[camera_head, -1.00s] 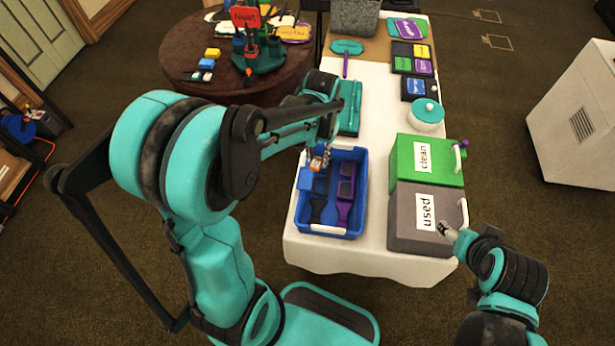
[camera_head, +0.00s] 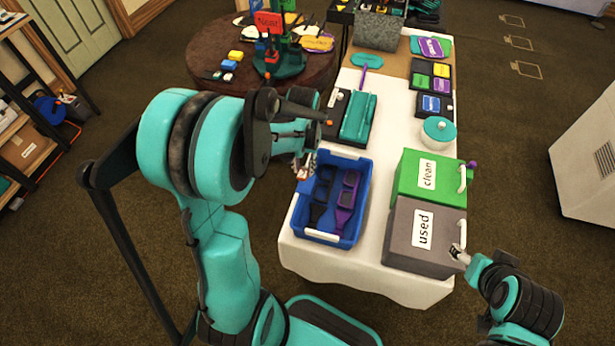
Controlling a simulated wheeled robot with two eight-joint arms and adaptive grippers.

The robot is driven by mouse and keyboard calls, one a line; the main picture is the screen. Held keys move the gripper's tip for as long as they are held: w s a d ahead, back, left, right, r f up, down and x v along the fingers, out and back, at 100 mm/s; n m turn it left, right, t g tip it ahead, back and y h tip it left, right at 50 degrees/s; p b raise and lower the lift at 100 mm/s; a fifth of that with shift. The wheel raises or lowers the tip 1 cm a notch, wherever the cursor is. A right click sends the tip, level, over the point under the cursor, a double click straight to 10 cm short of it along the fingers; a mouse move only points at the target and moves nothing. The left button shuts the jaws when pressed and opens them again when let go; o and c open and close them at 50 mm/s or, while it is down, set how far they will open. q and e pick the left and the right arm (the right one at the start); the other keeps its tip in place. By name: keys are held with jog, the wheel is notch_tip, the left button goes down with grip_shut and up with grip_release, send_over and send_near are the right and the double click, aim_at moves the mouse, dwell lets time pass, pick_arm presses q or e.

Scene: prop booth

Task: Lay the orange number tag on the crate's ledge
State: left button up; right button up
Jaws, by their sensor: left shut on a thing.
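The blue crate (camera_head: 357,211) stands on the white-covered table, with dark and purple goggle-like items inside. A small blue ledge (camera_head: 306,186) shows at its left side, partly hidden by my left gripper (camera_head: 302,170). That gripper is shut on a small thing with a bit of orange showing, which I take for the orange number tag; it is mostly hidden. It is held at the crate's left rim, above the ledge; whether it touches cannot be told. My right gripper (camera_head: 458,254) is beside the grey "used" box; its fingers are too small to read.
The green "clean" box (camera_head: 425,178) stands behind the grey "used" box (camera_head: 424,237), right of the crate. A teal case (camera_head: 358,117) lies behind the crate. A round brown table (camera_head: 215,50) stands at the back left. Bare white cloth lies between crate and boxes.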

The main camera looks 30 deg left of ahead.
aim_at(308, 180)
pick_arm(q)
jog(key=shift+w+d+f, duration=0.3)
jog(key=shift+w+f, duration=0.1)
jog(key=shift+w, duration=0.15)
notch_tip(308, 180, down, 4)
jog(key=shift+f+b, duration=0.1)
jog(key=shift+b, duration=0.95)
jog(key=shift+r, duration=0.2)
